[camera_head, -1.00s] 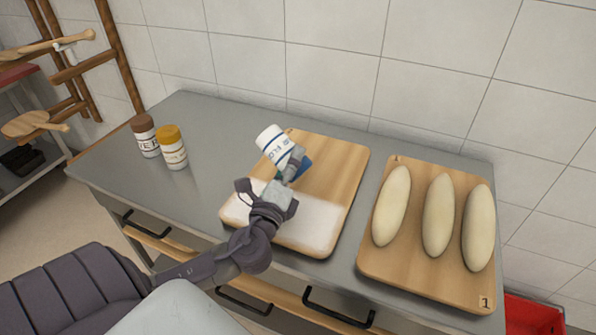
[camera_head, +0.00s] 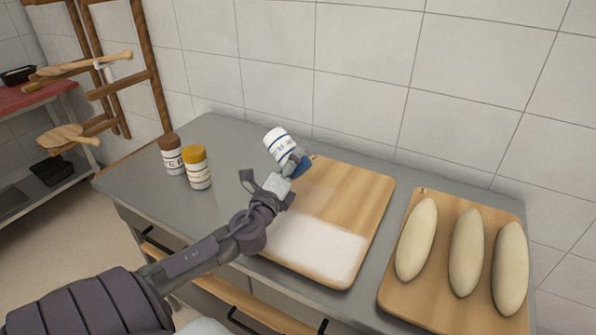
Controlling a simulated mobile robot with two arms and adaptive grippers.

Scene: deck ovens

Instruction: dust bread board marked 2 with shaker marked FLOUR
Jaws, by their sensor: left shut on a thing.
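My left gripper (camera_head: 286,176) is shut on a white shaker (camera_head: 279,144) with blue bands and partly visible blue lettering, which looks like the FLOUR shaker. The shaker is tilted and held above the counter by the far left corner of a wooden board (camera_head: 352,192). This board bears no loaves. A dense white flour patch (camera_head: 318,249) covers its near part, with a fainter film farther back. The far part is bare wood. Its mark is not readable, and my gripper and arm hide its left edge. My right gripper is not in view.
Another board (camera_head: 398,290) with three pale loaves (camera_head: 466,252) stands at the right. Two shakers, one brown-capped (camera_head: 172,155) and one orange-capped (camera_head: 196,167), stand at the left on the grey counter (camera_head: 226,140). A tiled wall is behind; a wooden rack (camera_head: 150,75) is at left.

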